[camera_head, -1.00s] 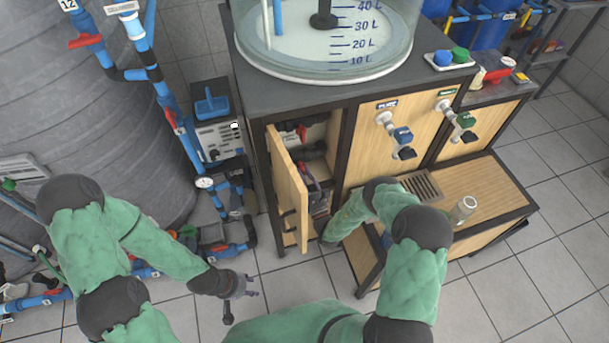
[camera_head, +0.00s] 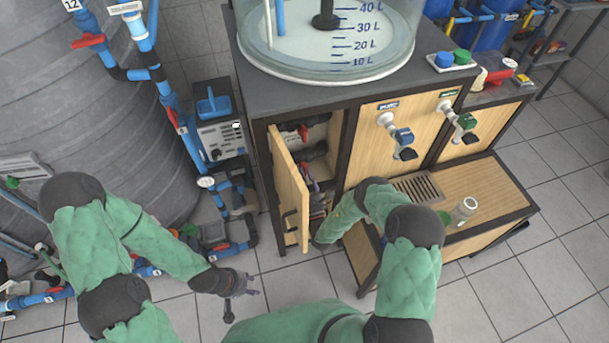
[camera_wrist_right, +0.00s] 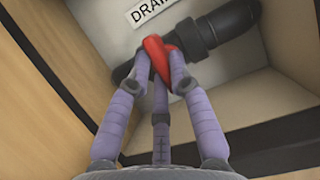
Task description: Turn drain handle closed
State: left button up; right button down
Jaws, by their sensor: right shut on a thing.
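The red drain handle (camera_wrist_right: 160,54) sits on a black pipe (camera_wrist_right: 222,30) beside a "DRAIN" label (camera_wrist_right: 150,8) in the right wrist view. It appears to lie at an angle across the pipe. My right gripper (camera_wrist_right: 165,65) is shut on the handle, its purple-grey fingers around it. In the head view my right arm reaches into the open cabinet (camera_head: 342,128) under the tank, where the gripper is mostly hidden. My left gripper (camera_head: 244,291) is open and empty above the floor, left of the cabinet, with its fingers spread apart.
The wooden cabinet door (camera_head: 289,190) stands open left of my right forearm. Another red handle (camera_head: 303,132) shows higher inside. A low bench with a grate (camera_head: 418,187) and a clear cup (camera_head: 465,209) stands to the right. Blue pipes (camera_head: 180,125) run at left.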

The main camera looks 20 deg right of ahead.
jog(key=shift+f, duration=0.1)
jog(key=c, duration=1.1)
grip_release()
jog(key=v, duration=1.2)
